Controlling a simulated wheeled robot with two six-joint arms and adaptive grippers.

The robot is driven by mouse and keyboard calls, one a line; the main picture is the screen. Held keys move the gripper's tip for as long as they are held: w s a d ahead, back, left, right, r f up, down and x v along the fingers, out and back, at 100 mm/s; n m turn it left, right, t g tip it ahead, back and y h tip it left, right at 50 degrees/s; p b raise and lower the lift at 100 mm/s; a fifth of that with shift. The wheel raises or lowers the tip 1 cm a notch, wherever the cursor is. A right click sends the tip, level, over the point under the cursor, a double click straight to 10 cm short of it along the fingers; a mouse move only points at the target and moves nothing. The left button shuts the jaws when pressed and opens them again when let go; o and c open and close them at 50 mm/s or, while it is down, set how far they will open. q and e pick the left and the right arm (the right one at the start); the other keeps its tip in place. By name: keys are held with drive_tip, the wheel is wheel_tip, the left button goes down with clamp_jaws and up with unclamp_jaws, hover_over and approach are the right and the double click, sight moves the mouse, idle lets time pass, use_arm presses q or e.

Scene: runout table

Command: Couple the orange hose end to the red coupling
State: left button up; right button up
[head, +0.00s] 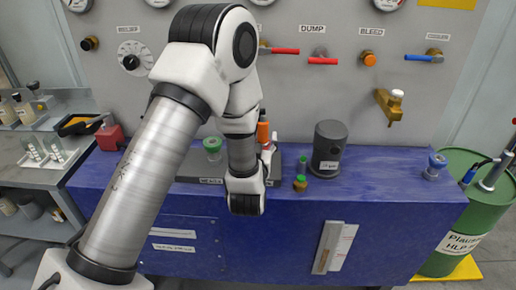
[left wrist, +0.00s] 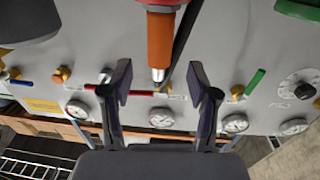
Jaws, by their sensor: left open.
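The orange hose end (head: 263,127) stands upright on the grey base plate, partly hidden by my left arm. In the left wrist view, which is upside down, the orange hose end (left wrist: 160,42) has a bare metal tip, seen between the fingers of my left gripper (left wrist: 160,69). The gripper is open, and I cannot tell how far beyond the fingers the hose end is. A red piece (left wrist: 164,2) shows at its lower end, cut off by the frame; I cannot tell whether it is the red coupling. In the head view the left fingers are hidden behind my wrist. My right gripper is not in view.
The blue table (head: 390,195) bears a dark grey cylinder (head: 329,150), green-topped fittings (head: 212,145) and a red block (head: 109,137). The grey wall panel (head: 340,80) behind has valve handles and gauges. A green drum (head: 448,222) stands at the right. The table's right part is mostly clear.

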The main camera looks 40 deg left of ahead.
use_arm(q)
drive_tip(key=v, duration=0.6)
drive_tip(key=shift+s, duration=0.1)
idle(0.6)
drive_tip(key=s+d+f+m+g+h, duration=0.1)
drive_tip(key=s+f+g+h, duration=0.3)
drive_tip(key=f, duration=0.8)
drive_tip(key=s+d+f+m+g, duration=0.1)
drive_tip(key=s+f+g, duration=0.35)
drive_tip(key=f, duration=0.75)
drive_tip(key=s+d+f+m+g+h, duration=0.1)
drive_tip(key=s+d+f+g, duration=0.1)
drive_tip(key=s, duration=0.4)
drive_tip(key=s+d+f+m+g+h, duration=0.1)
drive_tip(key=s+d+f+g+h, duration=0.1)
drive_tip(key=s, duration=0.4)
drive_tip(key=s+d+f+m+g+h, duration=0.1)
drive_tip(key=s+d+f+g, duration=0.1)
drive_tip(key=s+f, duration=0.3)
drive_tip(key=shift+s+d+f+g, duration=0.3)
drive_tip(key=shift+s+g, duration=0.2)
drive_tip(key=shift+g, duration=0.35)
